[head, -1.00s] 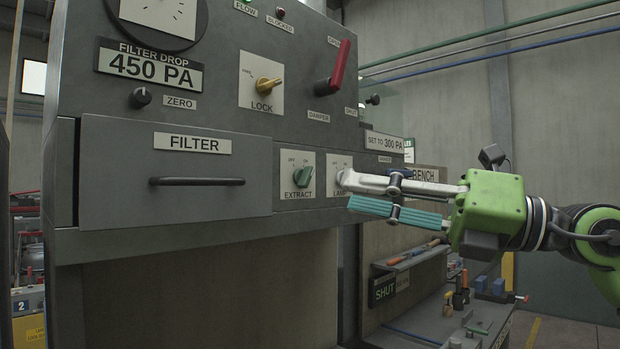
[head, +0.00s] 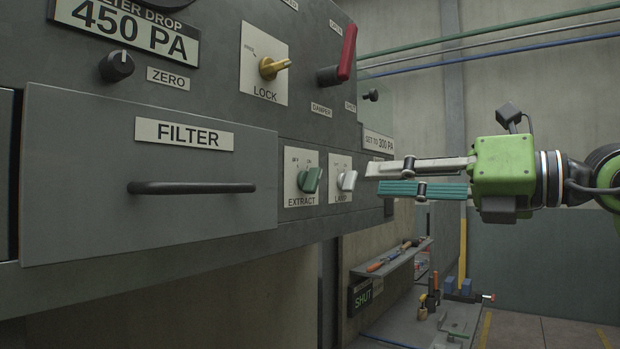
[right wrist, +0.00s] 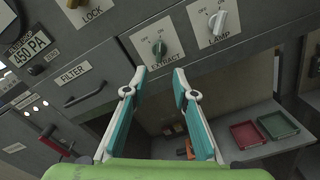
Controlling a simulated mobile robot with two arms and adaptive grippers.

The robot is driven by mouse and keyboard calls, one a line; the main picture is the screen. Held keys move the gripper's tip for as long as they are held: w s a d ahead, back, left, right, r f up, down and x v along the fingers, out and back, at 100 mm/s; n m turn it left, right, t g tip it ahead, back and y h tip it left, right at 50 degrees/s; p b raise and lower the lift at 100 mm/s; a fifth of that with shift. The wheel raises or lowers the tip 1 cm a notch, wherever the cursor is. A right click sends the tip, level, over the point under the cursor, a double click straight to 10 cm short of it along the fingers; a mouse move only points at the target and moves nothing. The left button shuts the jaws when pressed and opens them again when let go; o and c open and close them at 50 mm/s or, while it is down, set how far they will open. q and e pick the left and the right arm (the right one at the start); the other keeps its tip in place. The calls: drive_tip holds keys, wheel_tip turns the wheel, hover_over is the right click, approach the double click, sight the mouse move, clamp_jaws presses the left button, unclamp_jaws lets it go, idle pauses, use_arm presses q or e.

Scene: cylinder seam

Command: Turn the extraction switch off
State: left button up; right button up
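The extraction switch is a green knob (head: 310,179) on a pale plate marked EXTRACT, on the grey cabinet front right of the filter drawer. In the head view its handle leans to the upper right, towards the ON side. It also shows in the right wrist view (right wrist: 159,47), beyond my fingertips. My right gripper (head: 374,178) is open and empty, its fingers pointing left, right of the switches in the picture. In the right wrist view the gap between its fingertips (right wrist: 160,75) lies just below the EXTRACT plate, apart from the knob. My left gripper is not in view.
The white LAMP knob (head: 347,180) sits close beside the green one. The filter drawer handle (head: 190,187) juts out on the left. The yellow LOCK key (head: 274,67) and red damper lever (head: 347,53) are above. A bench with tools (head: 430,325) stands below right.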

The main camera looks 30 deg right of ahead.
drive_tip(key=p, duration=0.3)
approach(318, 181)
drive_tip(key=w, duration=0.2)
drive_tip(key=x, duration=0.2)
drive_tip(key=p+x, duration=0.1)
drive_tip(key=x, duration=0.1)
drive_tip(key=p+x, duration=0.1)
drive_tip(key=x, duration=0.1)
drive_tip(key=shift+w+a+r, duration=0.15)
drive_tip(key=shift+w+a, duration=0.05)
drive_tip(key=shift+a, duration=0.25)
drive_tip(key=shift+w+a, duration=0.15)
drive_tip(key=shift+w, duration=0.2)
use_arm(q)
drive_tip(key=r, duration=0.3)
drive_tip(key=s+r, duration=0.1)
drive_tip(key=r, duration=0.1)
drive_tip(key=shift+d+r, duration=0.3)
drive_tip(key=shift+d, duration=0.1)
use_arm(e)
drive_tip(key=shift+w, duration=0.1)
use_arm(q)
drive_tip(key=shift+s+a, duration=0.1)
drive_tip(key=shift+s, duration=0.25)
use_arm(e)
clamp_jaws()
